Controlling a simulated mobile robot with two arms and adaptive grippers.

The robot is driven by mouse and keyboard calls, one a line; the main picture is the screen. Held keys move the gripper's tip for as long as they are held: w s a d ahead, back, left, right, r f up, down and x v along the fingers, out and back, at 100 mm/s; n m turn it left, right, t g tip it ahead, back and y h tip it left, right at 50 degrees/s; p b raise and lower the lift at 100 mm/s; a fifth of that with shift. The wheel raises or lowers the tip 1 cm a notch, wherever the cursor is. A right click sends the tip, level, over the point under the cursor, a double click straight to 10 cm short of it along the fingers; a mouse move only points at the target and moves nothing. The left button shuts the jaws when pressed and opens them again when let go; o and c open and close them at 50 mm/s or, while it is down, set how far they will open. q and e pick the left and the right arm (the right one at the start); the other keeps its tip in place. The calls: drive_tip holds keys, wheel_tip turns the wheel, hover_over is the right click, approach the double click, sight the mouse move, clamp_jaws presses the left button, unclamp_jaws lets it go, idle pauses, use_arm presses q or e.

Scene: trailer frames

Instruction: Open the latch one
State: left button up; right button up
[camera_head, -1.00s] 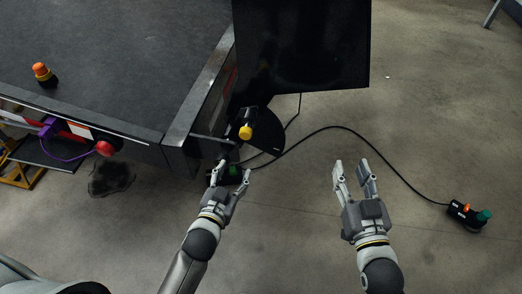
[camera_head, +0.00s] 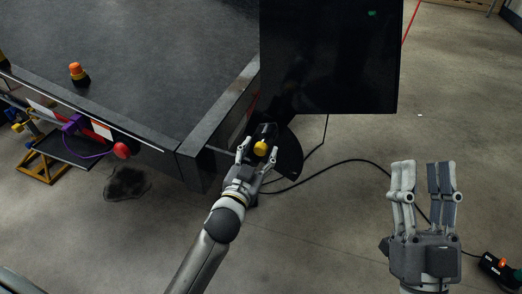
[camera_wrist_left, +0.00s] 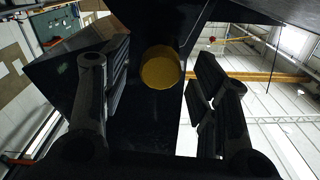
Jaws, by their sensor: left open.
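A latch with a round yellow knob (camera_head: 261,148) sits at the corner of the dark trailer frame, beside a large black panel (camera_head: 330,60). My left gripper (camera_head: 258,160) is open, with its fingers to either side of the knob in the head view. In the left wrist view the knob (camera_wrist_left: 160,67) shows between the two open fingers (camera_wrist_left: 160,90), a little beyond them. I cannot tell whether a finger touches it. The latch body is mostly hidden behind the knob and the gripper. My right gripper (camera_head: 427,180) is open and empty above the floor at the right.
A black cable (camera_head: 340,163) runs over the floor to a control box (camera_head: 497,268).

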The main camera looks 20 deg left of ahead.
use_arm(q)
drive_tip(key=shift+w, duration=1.1)
use_arm(e)
drive_tip(key=shift+s+d+r+t+y, duration=0.1)
drive_tip(key=shift+s+r+t+y, duration=0.3)
drive_tip(key=shift+s+r+t, duration=0.35)
drive_tip(key=shift+s+r, duration=0.1)
use_arm(q)
clamp_jaws()
